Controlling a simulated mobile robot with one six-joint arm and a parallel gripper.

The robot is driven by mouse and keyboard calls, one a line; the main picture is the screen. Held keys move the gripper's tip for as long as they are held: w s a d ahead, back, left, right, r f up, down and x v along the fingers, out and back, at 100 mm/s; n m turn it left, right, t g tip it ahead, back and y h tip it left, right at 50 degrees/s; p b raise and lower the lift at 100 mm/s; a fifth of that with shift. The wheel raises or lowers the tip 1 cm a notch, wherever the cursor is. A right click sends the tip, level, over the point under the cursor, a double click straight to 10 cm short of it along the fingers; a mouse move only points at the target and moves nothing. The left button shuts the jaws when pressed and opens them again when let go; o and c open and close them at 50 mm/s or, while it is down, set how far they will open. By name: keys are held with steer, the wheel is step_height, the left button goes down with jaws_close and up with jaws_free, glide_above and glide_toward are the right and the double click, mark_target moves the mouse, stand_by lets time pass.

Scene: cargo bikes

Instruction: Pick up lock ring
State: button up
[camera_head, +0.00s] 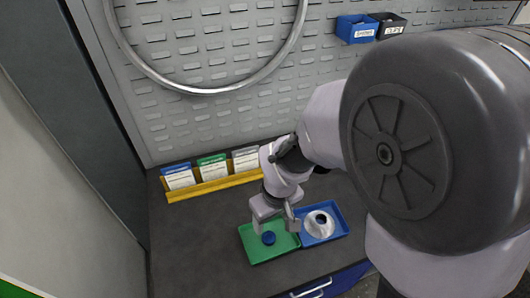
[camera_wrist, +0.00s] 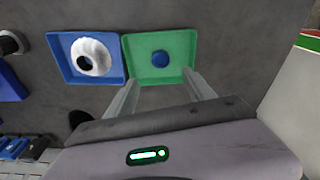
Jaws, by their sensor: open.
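A small round dark blue piece (camera_head: 268,238), perhaps the lock ring, lies in a green tray (camera_head: 258,252) on the bench. In the wrist view the blue piece (camera_wrist: 160,59) sits near the middle of the green tray (camera_wrist: 160,41). A blue tray (camera_head: 341,226) next to it holds a silver-white ring-like part (camera_head: 313,229) with a dark centre; this part also shows in the wrist view (camera_wrist: 97,50). My gripper (camera_head: 274,221) is above the green tray, open and empty. In the wrist view its fingers (camera_wrist: 161,78) are spread, with the blue piece beyond the gap between them.
A yellow rack (camera_head: 214,185) with blue, green and grey cards stands behind the trays, against a slotted panel (camera_head: 220,60). A wheel rim (camera_head: 205,91) and labelled bins (camera_head: 356,29) hang on the panel. The dark bench top (camera_head: 205,240) left of the trays is clear.

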steer(key=b, duration=0.2)
glide_above(269, 237)
steer(key=f, duration=0.5)
steer(key=shift+s+d+f, duration=0.15)
steer(key=shift+d, duration=0.05)
steer(key=f+b, duration=0.2)
steer(key=f, duration=0.3)
steer(key=shift+a+f, duration=0.2)
steer(key=shift+r, duration=0.2)
steer(key=shift+c, duration=0.9)
jaws_close()
